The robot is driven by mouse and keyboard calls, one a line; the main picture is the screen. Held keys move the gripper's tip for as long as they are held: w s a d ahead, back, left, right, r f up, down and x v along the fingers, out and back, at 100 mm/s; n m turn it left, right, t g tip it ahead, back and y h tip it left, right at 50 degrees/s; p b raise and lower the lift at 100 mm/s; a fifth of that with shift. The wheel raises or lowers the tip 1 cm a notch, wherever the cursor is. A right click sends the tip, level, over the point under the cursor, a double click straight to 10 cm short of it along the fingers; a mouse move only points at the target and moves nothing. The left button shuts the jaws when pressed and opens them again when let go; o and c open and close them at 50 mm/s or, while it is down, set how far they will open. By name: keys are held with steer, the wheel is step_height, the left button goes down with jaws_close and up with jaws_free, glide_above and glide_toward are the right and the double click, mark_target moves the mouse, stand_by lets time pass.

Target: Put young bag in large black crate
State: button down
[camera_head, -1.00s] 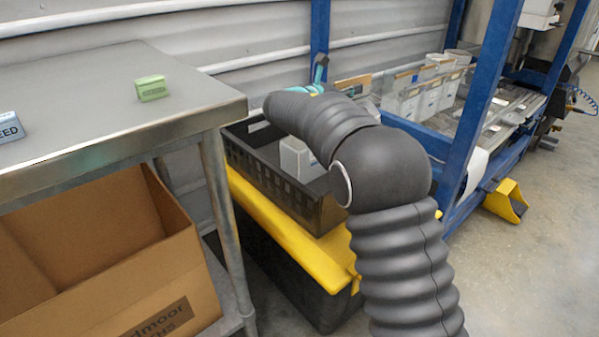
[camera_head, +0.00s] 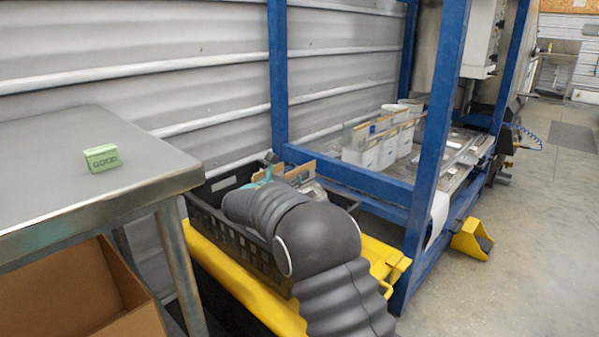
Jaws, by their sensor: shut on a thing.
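The large black crate (camera_head: 238,240) stands on a yellow-topped base, its slotted near wall in view. My gripper (camera_head: 270,163) is mostly hidden behind my arm; a teal and dark part of it shows over the crate's far side. A brown-topped thing (camera_head: 300,172), which looks like the young bag, is beside it at the same height and appears held. Its lower part is hidden by my arm, so I cannot tell whether it touches the crate floor.
A metal table (camera_head: 70,180) with a green block (camera_head: 101,158) stands at left, a cardboard box (camera_head: 70,290) below it. A blue machine frame (camera_head: 440,130) rises close at right. White containers (camera_head: 375,150) sit on the machine. A yellow pedal guard (camera_head: 470,240) is on the floor.

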mark_target(300, 189)
steer(key=shift+d+f, duration=0.1)
steer(key=shift+f, duration=2.1)
steer(key=c, duration=1.2)
jaws_free()
steer(key=shift+f, duration=0.2)
steer(key=shift+v, duration=3.75)
steer(key=shift+r, duration=0.1)
